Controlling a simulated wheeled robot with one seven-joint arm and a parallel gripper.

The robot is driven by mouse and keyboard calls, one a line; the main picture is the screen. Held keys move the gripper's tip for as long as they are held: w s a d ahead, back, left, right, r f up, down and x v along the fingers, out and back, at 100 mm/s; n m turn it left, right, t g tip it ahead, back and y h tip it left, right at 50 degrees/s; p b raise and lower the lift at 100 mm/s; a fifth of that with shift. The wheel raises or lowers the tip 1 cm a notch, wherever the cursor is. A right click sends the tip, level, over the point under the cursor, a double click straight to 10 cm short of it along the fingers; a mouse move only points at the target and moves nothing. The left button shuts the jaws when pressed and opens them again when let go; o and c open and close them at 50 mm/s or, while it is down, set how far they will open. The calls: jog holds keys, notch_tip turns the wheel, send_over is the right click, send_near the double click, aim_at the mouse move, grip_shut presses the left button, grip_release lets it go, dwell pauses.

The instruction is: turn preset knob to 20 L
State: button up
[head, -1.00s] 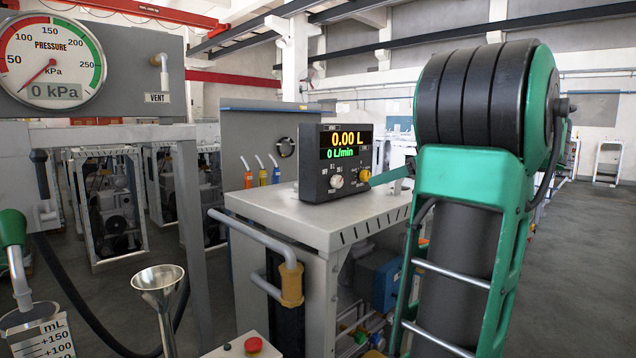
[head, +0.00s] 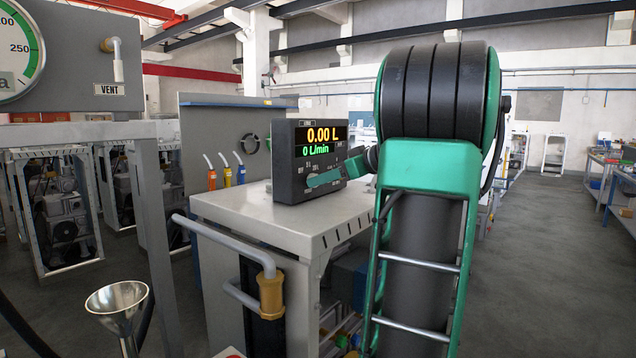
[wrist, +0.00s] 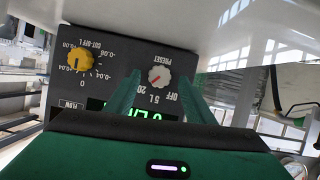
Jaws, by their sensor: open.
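The dispenser's dark control box (head: 289,165) stands on a metal cabinet, its display reading 0.00 L and 0 L/min. In the head view my gripper (head: 325,180) covers the knobs. The yellow cut-off knob (wrist: 78,60) sits left of the preset knob in the wrist view.
The metal cabinet (head: 270,220) has a grey hose with a brass-coloured fitting (head: 271,294) at its front. Several coloured nozzles (head: 226,172) stand behind the box. A funnel (head: 118,301) and a pressure gauge (head: 14,50) are at left. Open floor lies at right.

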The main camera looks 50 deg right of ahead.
jog(key=shift+x, duration=1.1)
jog(key=c, duration=1.1)
jog(key=shift+o, duration=0.2)
jog(key=shift+m, duration=0.4)
jog(key=o, duration=1.1)
jog(key=shift+c, duration=0.2)
